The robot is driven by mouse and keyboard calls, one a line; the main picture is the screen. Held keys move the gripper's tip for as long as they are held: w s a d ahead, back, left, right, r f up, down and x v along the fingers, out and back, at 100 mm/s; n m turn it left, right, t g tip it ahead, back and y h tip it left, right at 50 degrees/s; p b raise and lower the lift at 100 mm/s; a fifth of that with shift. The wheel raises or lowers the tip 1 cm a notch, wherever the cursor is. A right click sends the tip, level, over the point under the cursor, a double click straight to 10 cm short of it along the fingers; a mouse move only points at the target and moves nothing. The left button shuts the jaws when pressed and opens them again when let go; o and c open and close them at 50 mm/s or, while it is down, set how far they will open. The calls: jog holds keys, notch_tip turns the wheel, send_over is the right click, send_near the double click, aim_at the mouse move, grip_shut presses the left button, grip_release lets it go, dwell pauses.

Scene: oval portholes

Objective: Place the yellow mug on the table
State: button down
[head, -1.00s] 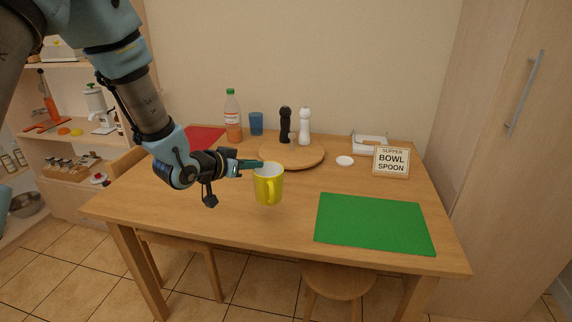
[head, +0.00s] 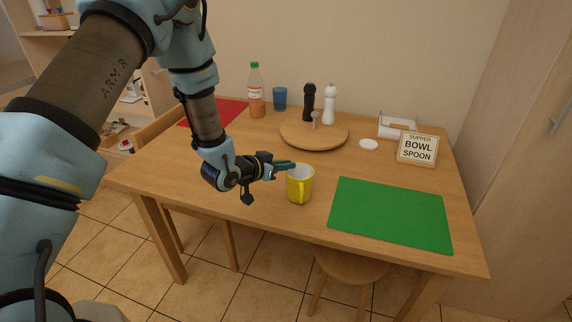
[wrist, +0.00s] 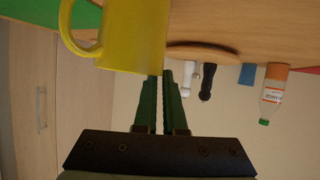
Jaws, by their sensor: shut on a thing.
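The yellow mug (head: 299,186) is upright over the front middle part of the wooden table (head: 262,207), just left of the green mat. Its handle faces the front. My gripper (head: 289,165) comes from the left and is shut on the mug's rim. In the wrist view the mug (wrist: 138,38) shows upside down, with the green fingers (wrist: 159,85) at its rim. The mug's base is cut off there, and I cannot tell whether it touches the table.
The green mat (head: 389,213) lies to the right. A stool (head: 348,267) stands below the front edge.

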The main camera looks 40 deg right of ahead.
jog(key=shift+f, duration=0.35)
jog(key=c, duration=1)
grip_release()
jog(key=b+v, duration=0.3)
jog(key=v, duration=0.9)
jog(key=w+a+r+n+t+y, duration=0.2)
jog(key=w+a+n+y, duration=0.3)
jog(key=a, duration=0.6)
jog(key=w+a+r+n+t+y, duration=0.15)
jog(key=w+a+y, duration=0.25)
jog(key=w+a, duration=0.5)
jog(key=s+a+r+n+g+y, duration=0.1)
jog(key=s+a+n, duration=0.3)
jog(key=a, duration=0.5)
jog(key=s+a+r+n+g+y, duration=0.2)
jog(key=s+a+r+n+y, duration=0.1)
jog(key=s+a, duration=0.5)
jog(key=shift+a+r+n, duration=0.2)
jog(key=shift+a+n, duration=0.35)
jog(key=shift+a, duration=0.4)
